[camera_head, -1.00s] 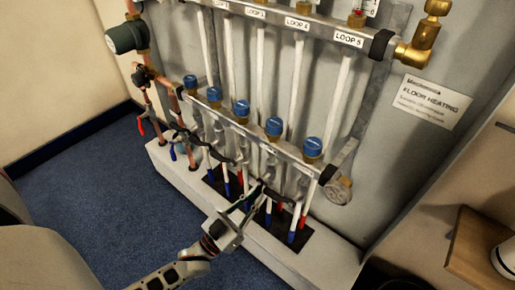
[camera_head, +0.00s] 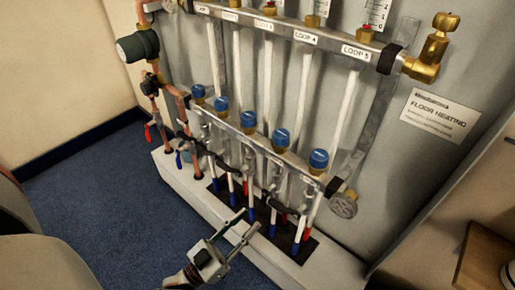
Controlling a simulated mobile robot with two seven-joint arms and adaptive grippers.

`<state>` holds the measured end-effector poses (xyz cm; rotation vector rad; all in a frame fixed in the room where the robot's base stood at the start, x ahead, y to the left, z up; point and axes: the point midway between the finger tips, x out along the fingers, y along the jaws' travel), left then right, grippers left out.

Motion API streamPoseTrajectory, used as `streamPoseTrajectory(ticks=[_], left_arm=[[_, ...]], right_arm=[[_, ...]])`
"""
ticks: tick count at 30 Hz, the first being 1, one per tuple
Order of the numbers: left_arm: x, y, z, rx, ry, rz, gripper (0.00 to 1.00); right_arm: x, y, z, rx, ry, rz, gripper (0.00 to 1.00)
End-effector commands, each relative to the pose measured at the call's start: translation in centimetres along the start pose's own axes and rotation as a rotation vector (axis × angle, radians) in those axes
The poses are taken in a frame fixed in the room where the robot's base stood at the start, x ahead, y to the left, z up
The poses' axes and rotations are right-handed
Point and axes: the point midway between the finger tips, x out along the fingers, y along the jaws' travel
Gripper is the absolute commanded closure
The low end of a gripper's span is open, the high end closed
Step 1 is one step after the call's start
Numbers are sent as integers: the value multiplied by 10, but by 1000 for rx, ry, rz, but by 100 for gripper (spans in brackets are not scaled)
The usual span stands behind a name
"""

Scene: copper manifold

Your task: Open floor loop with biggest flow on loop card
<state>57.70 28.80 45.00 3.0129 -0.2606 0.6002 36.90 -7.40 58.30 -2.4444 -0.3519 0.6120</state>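The copper-and-steel manifold stands against a grey panel. Its upper bar (camera_head: 330,44) has labels, with LOOP 4 (camera_head: 305,37) and LOOP 5 (camera_head: 356,50) readable. Flow gauges, such as the one above LOOP 5 (camera_head: 378,12), are cut off by the top edge. The lower bar (camera_head: 262,131) carries a row of blue caps, the right-most (camera_head: 318,160) under LOOP 5 and its neighbour (camera_head: 281,138) left of it. My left gripper (camera_head: 251,220) is open and empty, low in front of the pipes, apart from the caps. My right gripper is out of view.
A white card (camera_head: 440,115) headed FLOOR HEATING hangs on the panel; its small lines are unreadable. A brass fitting (camera_head: 430,52) ends the upper bar. A white plinth (camera_head: 335,262) runs below the pipes. A wooden surface (camera_head: 484,258) stands right. Blue carpet (camera_head: 100,195) lies clear at left.

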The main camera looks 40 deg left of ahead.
Motion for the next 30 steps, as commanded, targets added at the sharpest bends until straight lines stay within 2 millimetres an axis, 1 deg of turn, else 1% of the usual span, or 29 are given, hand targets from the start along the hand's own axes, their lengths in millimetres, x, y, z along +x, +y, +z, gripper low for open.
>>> streamPoseTrajectory(ticks=[1,3,6,9,14,30], left_arm=[[-11,0,1,0,-4,1,70],[-23,0,1,1,-3,1,70],[-37,0,0,-1,-2,1,70],[-46,0,0,0,-1,0,70],[-51,0,0,0,1,0,70],[-51,0,0,0,1,0,70]], right_arm=[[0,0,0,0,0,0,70],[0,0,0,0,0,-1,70],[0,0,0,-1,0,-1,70],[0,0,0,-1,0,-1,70],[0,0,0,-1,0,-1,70],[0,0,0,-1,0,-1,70]])
